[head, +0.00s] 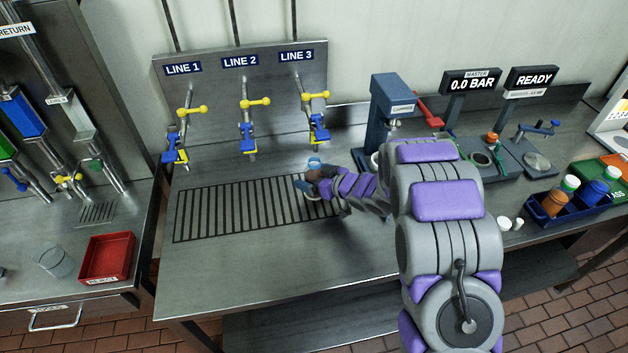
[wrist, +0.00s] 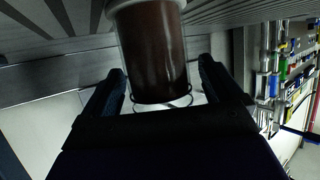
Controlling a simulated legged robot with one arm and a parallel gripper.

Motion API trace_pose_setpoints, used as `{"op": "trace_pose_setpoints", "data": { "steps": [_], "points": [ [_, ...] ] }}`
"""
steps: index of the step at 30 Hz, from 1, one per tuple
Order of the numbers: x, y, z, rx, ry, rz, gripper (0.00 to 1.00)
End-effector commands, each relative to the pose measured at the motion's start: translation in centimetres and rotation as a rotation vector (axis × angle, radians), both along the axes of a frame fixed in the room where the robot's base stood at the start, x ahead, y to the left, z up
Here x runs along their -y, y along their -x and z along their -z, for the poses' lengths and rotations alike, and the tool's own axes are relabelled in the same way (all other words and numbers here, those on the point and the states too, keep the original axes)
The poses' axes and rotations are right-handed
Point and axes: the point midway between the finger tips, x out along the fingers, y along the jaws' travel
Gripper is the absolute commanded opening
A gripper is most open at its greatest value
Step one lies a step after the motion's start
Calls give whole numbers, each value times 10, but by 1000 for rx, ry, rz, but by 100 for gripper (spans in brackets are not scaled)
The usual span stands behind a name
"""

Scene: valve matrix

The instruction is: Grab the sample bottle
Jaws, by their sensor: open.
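The sample bottle (wrist: 152,45) fills the middle of the wrist view as a dark brown cylinder with a pale band at the top of the picture. My gripper (wrist: 161,68) is open, with one dark finger on each side of the bottle and a gap visible on both sides. In the head view, my gripper (head: 309,184) is over the right end of the drain grate, below LINE 3. A small brown part of the bottle (head: 313,175) shows there with a light blue top. The gripper hides the rest of it.
The slotted grate (head: 225,212) is clear to the left. The LINE 3 valve (head: 316,115) hangs just above my gripper. A blue press (head: 388,110) stands close on the right. A blue caddy (head: 560,207) with bottles and a red tray (head: 107,258) are farther away.

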Motion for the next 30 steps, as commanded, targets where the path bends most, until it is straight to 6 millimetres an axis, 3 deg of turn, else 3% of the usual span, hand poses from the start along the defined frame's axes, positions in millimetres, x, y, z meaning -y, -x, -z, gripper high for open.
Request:
{"op": "trace_pose_setpoints", "data": {
  "steps": [2,23,30],
  "points": [
    [0,0,0,0,0,0,89],
    [0,0,0,1,-1,0,22],
    [0,0,-2,1,-1,0,22]
  ]
}}
